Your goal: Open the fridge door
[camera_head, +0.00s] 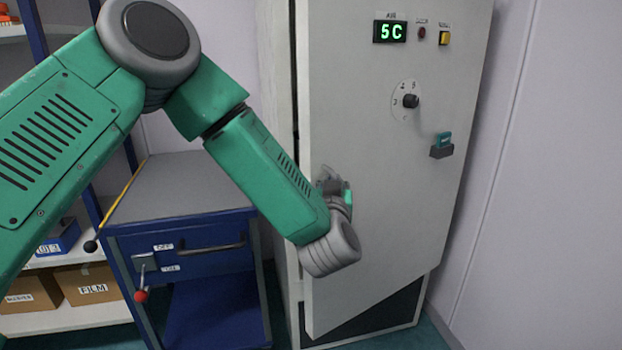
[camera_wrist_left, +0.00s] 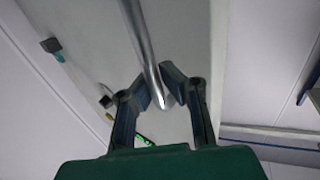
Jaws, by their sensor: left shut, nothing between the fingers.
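The white fridge door (camera_head: 360,130) stands slightly ajar in the head view, its left edge swung out from the fridge body (camera_head: 277,100) with a dark gap along it. My left gripper (camera_head: 332,184) is at the door's left edge, around mid-height, partly hidden by my wrist. In the left wrist view a silver handle bar (camera_wrist_left: 146,40) runs down to the fingertips of my left gripper (camera_wrist_left: 162,88). The gripper is shut and holds nothing; whether it touches the bar I cannot tell. The door (camera_wrist_left: 90,50) also fills the middle there. My right gripper is out of view.
A blue cabinet (camera_head: 185,236) with a grey top stands left of the fridge. Shelves with boxes (camera_head: 92,284) are at the far left. A wall (camera_head: 545,170) is close on the right. The door carries a green display (camera_head: 390,32) and a dial (camera_head: 410,101).

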